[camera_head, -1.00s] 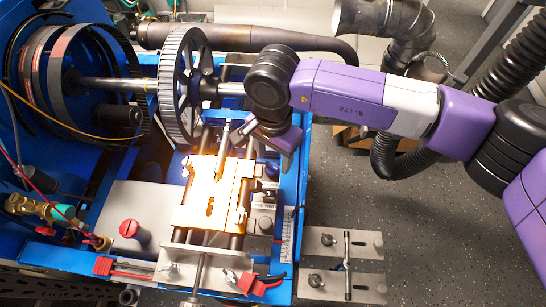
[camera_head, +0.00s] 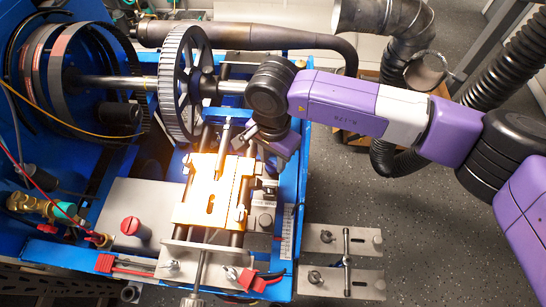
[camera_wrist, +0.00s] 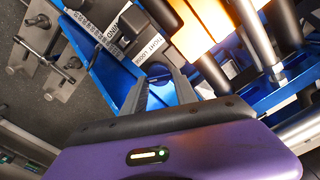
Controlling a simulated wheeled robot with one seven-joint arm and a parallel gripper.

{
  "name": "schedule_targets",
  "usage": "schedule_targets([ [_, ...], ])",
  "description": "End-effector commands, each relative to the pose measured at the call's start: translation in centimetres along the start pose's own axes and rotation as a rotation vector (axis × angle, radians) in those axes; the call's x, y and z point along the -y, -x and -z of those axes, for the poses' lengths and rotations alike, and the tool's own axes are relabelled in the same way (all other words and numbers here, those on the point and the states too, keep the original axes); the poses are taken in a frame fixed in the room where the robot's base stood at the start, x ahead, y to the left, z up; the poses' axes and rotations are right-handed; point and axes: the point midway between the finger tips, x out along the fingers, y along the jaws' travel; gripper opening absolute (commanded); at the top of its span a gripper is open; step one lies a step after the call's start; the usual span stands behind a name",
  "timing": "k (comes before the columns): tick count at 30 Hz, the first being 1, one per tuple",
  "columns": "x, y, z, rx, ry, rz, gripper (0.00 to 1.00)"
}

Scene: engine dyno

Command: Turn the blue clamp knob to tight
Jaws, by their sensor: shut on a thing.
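My gripper (camera_wrist: 159,78) shows in the wrist view with its two dark fingers on either side of a blue rounded part (camera_wrist: 160,95), which looks like the blue clamp knob. The gripper is shut on it. Printed labels (camera_wrist: 150,47) lie just beyond the fingertips, one seeming to read "RIGHT LOOSE". In the head view my gripper (camera_head: 274,158) reaches down at the right side of the brightly lit orange-yellow plate (camera_head: 207,205). There the knob is hidden behind my wrist, and its turn angle cannot be read.
A large toothed wheel (camera_head: 183,85) on a shaft stands left of my wrist. A blue frame (camera_head: 292,190) runs along the right. A red knob (camera_head: 134,228) and red clamp handles (camera_head: 258,280) are at the front. Metal plates (camera_head: 340,240) stick out right over open floor.

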Motion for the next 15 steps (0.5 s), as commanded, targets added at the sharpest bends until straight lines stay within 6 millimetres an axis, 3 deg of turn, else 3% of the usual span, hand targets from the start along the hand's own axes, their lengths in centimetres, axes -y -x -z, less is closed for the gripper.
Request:
schedule_targets([
  [8, -0.04, -0.1, 0.11, -0.002, -0.094, 0.0, 0.0],
  [15, -0.12, -0.2, 0.11, -0.003, -0.281, 0.001, 0.0],
])
